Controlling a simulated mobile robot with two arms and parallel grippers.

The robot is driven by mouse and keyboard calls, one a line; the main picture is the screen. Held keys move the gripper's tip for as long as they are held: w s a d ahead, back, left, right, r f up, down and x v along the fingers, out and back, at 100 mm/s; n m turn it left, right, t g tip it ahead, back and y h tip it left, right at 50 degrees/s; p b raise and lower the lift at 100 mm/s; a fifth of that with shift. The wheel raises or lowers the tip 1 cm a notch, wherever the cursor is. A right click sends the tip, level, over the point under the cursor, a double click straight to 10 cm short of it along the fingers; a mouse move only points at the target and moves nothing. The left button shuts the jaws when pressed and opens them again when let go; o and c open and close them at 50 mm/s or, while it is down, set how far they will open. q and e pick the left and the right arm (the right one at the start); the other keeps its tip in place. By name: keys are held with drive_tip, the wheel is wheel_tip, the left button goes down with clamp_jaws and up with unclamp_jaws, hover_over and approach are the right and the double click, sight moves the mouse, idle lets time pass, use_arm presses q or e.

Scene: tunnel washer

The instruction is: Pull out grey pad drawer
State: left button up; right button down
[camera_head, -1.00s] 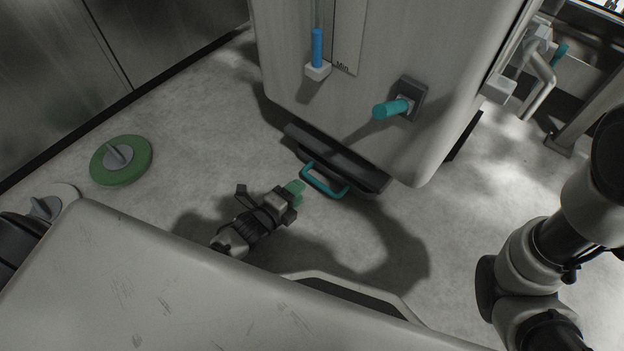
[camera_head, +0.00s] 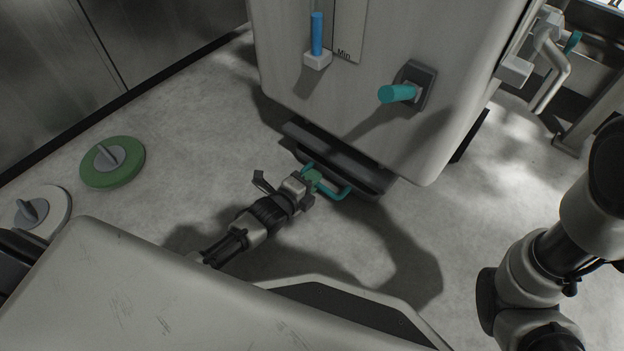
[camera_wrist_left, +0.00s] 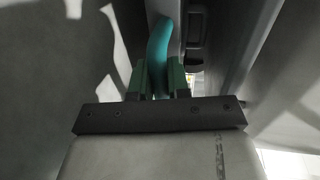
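The dark grey pad drawer (camera_head: 343,160) sits low under the front of the white machine. Its teal handle (camera_head: 336,191) also shows in the left wrist view (camera_wrist_left: 159,45). My left gripper (camera_head: 311,178) is at the left part of this handle. In the left wrist view its two green fingers (camera_wrist_left: 159,82) stand on either side of the teal bar. I cannot tell if they press on it. Part of the handle is hidden by the fingers. My right gripper is out of view; only part of my right arm shows at the right.
The white machine (camera_head: 330,95) rises above the drawer, with a teal knob (camera_head: 398,93) and a blue rod (camera_head: 317,35) on its front. A green disc (camera_head: 112,162) and a white disc (camera_head: 43,207) lie at the left. Pale floor (camera_head: 205,125) is clear between them.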

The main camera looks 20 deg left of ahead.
use_arm(q)
clamp_jaws()
drive_tip(key=shift+s+a+r+p, duration=0.1)
drive_tip(key=shift+s+a+p, duration=0.1)
drive_tip(key=shift+s+p, duration=0.3)
drive_tip(key=p+v, duration=0.2)
drive_tip(key=v, duration=0.1)
drive_tip(key=f+p+v, duration=0.1)
drive_tip(key=p+v, duration=0.1)
drive_tip(key=v, duration=0.2)
drive_tip(key=f+p+v, duration=0.1)
drive_tip(key=p+v, duration=0.2)
drive_tip(key=v, duration=0.1)
drive_tip(key=shift+s+a, duration=0.1)
drive_tip(key=shift+s, duration=0.25)
drive_tip(key=s+a+p, duration=0.1)
drive_tip(key=s, duration=0.2)
drive_tip(key=s+a+p, duration=0.1)
drive_tip(key=s, duration=0.3)
drive_tip(key=s+a+p, duration=0.1)
drive_tip(key=s+a, duration=0.1)
drive_tip(key=s, duration=0.2)
drive_tip(key=shift+s+f+p, duration=0.2)
drive_tip(key=shift+p, duration=0.1)
drive_tip(key=shift+s+a, duration=0.25)
drive_tip(key=shift+s, duration=0.3)
drive_tip(key=shift+s+a, duration=0.1)
drive_tip(key=shift+s, duration=0.1)
